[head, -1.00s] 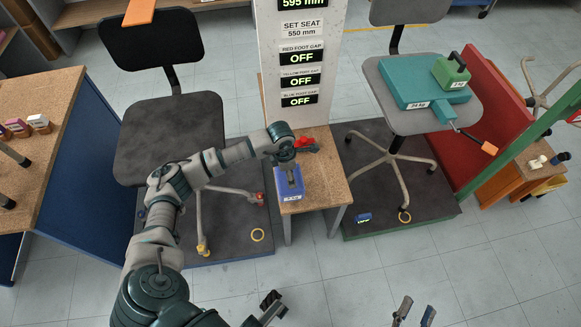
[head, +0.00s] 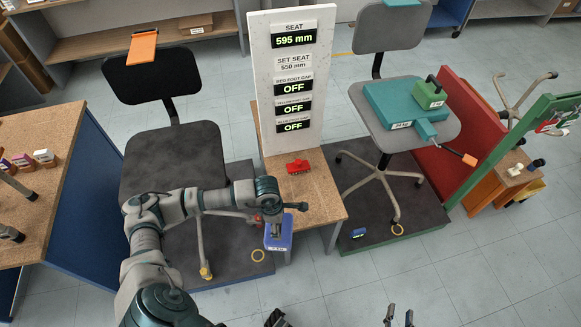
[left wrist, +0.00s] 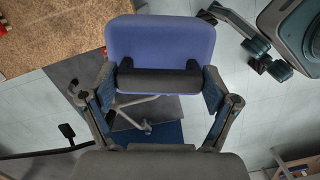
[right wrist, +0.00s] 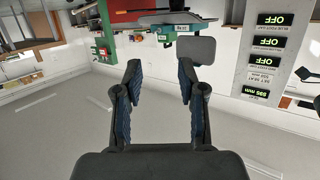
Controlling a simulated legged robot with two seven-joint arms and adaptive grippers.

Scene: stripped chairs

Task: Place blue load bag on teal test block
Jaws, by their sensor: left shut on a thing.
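The blue load bag (head: 279,240) hangs in my left gripper (head: 278,226), held by its dark handle. In the head view it overlaps the left edge of the cork-topped bench. In the left wrist view the bag (left wrist: 160,40) fills the space beyond the fingers, which close on its handle (left wrist: 160,80). The teal test block (head: 385,104) lies on the grey seat of the right chair, well to the right of the bag. A green weight with a handle (head: 429,97) stands on it. My right gripper (head: 398,316) is open and empty; its spread fingers (right wrist: 160,80) show in the right wrist view.
A display panel (head: 287,85) stands on the cork-topped bench (head: 318,200) between the chairs, with a red object (head: 298,167) before it. An orange-tipped lever (head: 469,159) sticks out from the right chair. The left chair's seat (head: 170,160) is bare. A green rail (head: 490,165) stands far right.

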